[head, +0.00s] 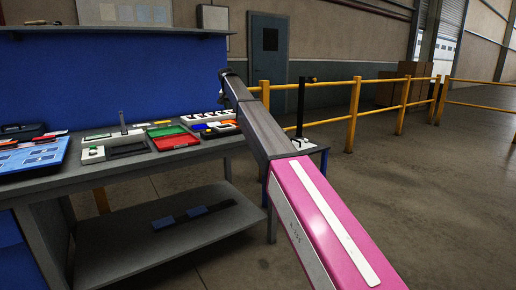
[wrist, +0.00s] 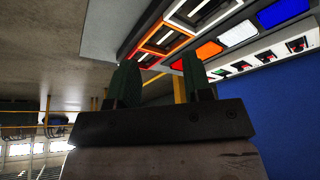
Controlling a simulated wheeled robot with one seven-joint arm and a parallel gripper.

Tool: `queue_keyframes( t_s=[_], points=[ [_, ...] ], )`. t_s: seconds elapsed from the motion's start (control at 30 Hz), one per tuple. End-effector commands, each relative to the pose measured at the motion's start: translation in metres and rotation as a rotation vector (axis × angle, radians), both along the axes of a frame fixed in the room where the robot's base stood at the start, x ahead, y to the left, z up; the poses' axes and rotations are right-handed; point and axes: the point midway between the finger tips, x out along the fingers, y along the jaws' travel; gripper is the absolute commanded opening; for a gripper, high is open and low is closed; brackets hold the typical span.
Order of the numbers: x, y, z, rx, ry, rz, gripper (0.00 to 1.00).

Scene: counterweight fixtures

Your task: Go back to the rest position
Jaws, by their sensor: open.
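My gripper (wrist: 160,82) shows in the wrist view with its two dark green fingers spread apart and nothing between them. Beyond the fingers in that tilted view is the workbench (wrist: 103,28) with its coloured trays; the fingers appear apart from them. In the head view, my arm reaches forward and left, from a pink link to a dark one ending near the bench's right end. I cannot make out the gripper's fingers there. The workbench (head: 185,158) stands at the left.
A shelf (head: 110,30) hangs above. A yellow railing (head: 354,110) runs behind. The floor (head: 440,200) at right is clear.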

Motion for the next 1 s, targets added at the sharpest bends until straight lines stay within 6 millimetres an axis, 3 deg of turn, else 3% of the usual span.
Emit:
queue_keyframes(
  t_s=[0.07, 0.37, 0.57, 0.77, 0.87, 1.0],
  points=[
    [-0.001, -0.001, -0.002, 0.000, 0.001, 0.000, 0.46],
    [-0.019, -0.027, -0.046, -0.007, 0.025, 0.012, 0.46],
    [-0.040, -0.052, -0.089, -0.013, 0.049, 0.024, 0.46],
    [-0.075, -0.090, -0.151, -0.021, 0.085, 0.041, 0.46],
    [-0.105, -0.119, -0.196, -0.023, 0.113, 0.054, 0.46],
    [-0.160, -0.164, -0.264, -0.026, 0.160, 0.077, 0.46]
  ],
)
